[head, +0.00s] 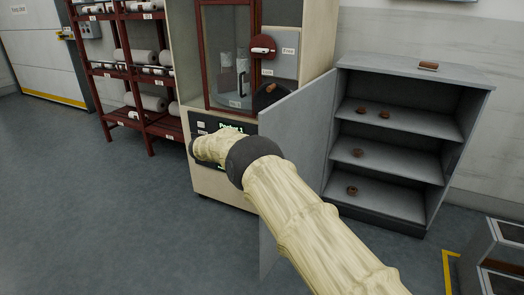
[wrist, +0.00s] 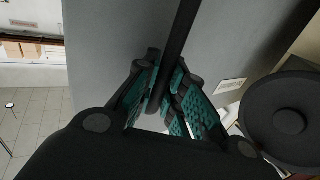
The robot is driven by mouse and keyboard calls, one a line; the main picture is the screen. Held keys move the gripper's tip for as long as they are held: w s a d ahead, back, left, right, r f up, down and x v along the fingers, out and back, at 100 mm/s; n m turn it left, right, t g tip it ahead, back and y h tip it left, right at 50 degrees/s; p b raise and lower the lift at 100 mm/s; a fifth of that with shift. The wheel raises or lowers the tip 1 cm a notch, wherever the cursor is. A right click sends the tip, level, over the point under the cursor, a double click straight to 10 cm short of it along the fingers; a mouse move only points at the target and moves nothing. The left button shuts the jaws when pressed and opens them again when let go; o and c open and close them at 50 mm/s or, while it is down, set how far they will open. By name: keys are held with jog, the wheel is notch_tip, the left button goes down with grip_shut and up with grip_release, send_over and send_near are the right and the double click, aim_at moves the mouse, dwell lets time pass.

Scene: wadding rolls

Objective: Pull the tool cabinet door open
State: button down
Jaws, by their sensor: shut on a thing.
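The grey tool cabinet (head: 400,95) stands at the right of the head view with its front open. Its grey door (head: 293,125) is swung well out to the left, and my arm crosses in front of part of it. In the wrist view the grey door panel (wrist: 105,45) fills the upper middle, with a dark upright bar handle (wrist: 181,38). My gripper (wrist: 166,92) is shut on the handle, its teal-padded fingers on both sides of the bar. The gripper does not show in the head view.
The cabinet shelves (head: 400,168) hold several small brown things. A tall machine with a glass window (head: 228,55) stands close beyond the door. A red rack of rolls (head: 125,70) is at the left. A grey-framed unit (head: 497,255) stands at the lower right. Floor (head: 90,220) is clear at left.

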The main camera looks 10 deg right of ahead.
jog(key=shift+s+a+f, duration=0.1)
jog(key=shift+a+f, duration=0.1)
